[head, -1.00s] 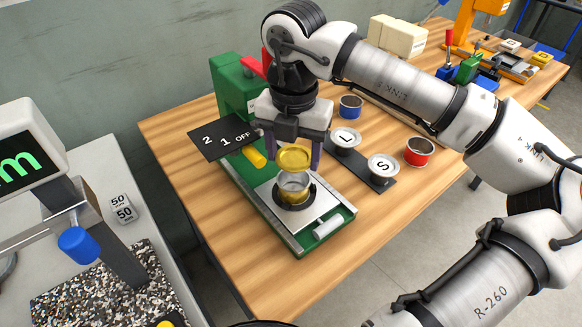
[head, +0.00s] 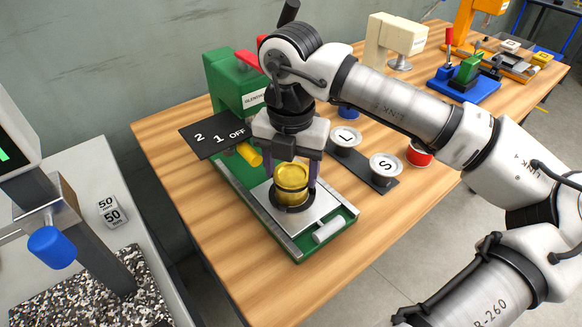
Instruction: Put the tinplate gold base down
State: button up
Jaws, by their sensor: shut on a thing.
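The tinplate gold base (head: 292,182) is a shiny round gold piece between the fingers of my gripper (head: 293,180). My gripper points down and is shut on it, with one dark finger on each side. The gold base is over the dark round holder (head: 291,207) on the pale plate of the green machine (head: 235,85). It looks level and seated at the holder, but I cannot tell whether it bears its full weight there. The silver ring seen earlier under it is now hidden.
A black panel marked 2, 1, OFF (head: 217,134) and a yellow handle (head: 250,154) are close left of my gripper.

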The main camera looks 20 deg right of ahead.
aim_at(291, 177)
jog(key=o, duration=0.7)
jog(key=shift+c, duration=0.2)
jog(key=shift+r+p, duration=0.55)
jog(key=shift+p, duration=0.25)
notch_tip(291, 177, up, 12)
jog(key=b, duration=0.1)
